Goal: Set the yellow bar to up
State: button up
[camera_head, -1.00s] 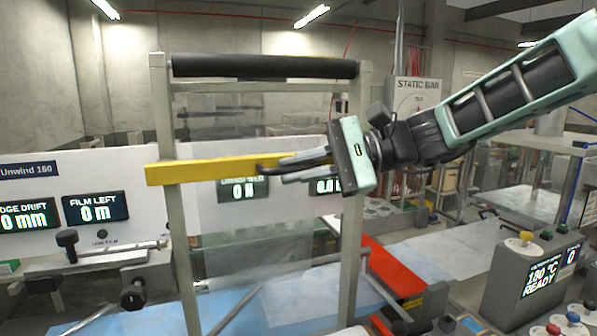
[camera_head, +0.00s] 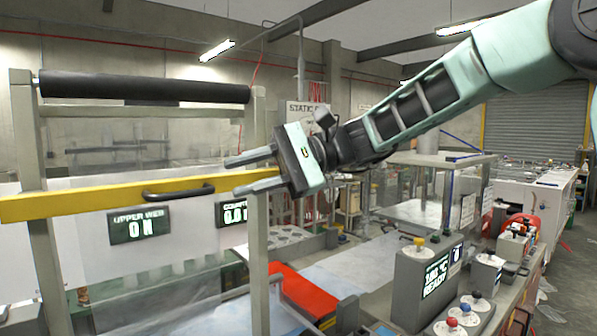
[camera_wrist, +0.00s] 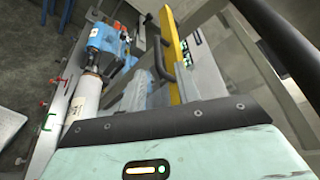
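The yellow bar (camera_head: 100,199) spans the grey upright frame across its front, about level, well below the black roller at the top. Its dark handle (camera_head: 180,191) sticks out from its front. My gripper (camera_head: 230,177) is open, its two fingers apart and pointing left.
The grey frame's right post (camera_head: 259,230) stands just behind my gripper. The black roller (camera_head: 145,88) crosses the top. A red plate (camera_head: 300,292) lies low to the right. A grey control box (camera_head: 420,285) with a yellow knob and other buttons stands at right.

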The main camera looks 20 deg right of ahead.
jog(key=b+v, duration=0.2)
jog(key=v, duration=0.6)
jog(key=shift+d+r, duration=0.15)
jog(key=shift+d, duration=0.25)
jog(key=s+a+f+n+g+h+b, duration=0.25)
jog(key=s+a+f, duration=0.25)
jog(key=f, duration=0.5)
jog(key=s+a+f+n+g+h+b, duration=0.1)
jog(key=s+a+f+h, duration=0.3)
jog(key=f, duration=0.5)
jog(key=s+d+f+n+t+h+b, duration=0.1)
jog(key=s+f+n+h+b, duration=0.1)
jog(key=s+f+n+h, duration=0.2)
jog(key=s+d+f+n+t+h+b, duration=0.2)
jog(key=s+f+n+h, duration=0.2)
jog(key=s+f+n, duration=0.3)
jog(key=s+f, duration=0.4)
jog(key=f, duration=0.6)
jog(key=shift+b, duration=0.4)
jog(key=shift+a+f+h, duration=0.1)
jog(key=shift+f+h, duration=0.05)
jog(key=shift+h, duration=0.1)
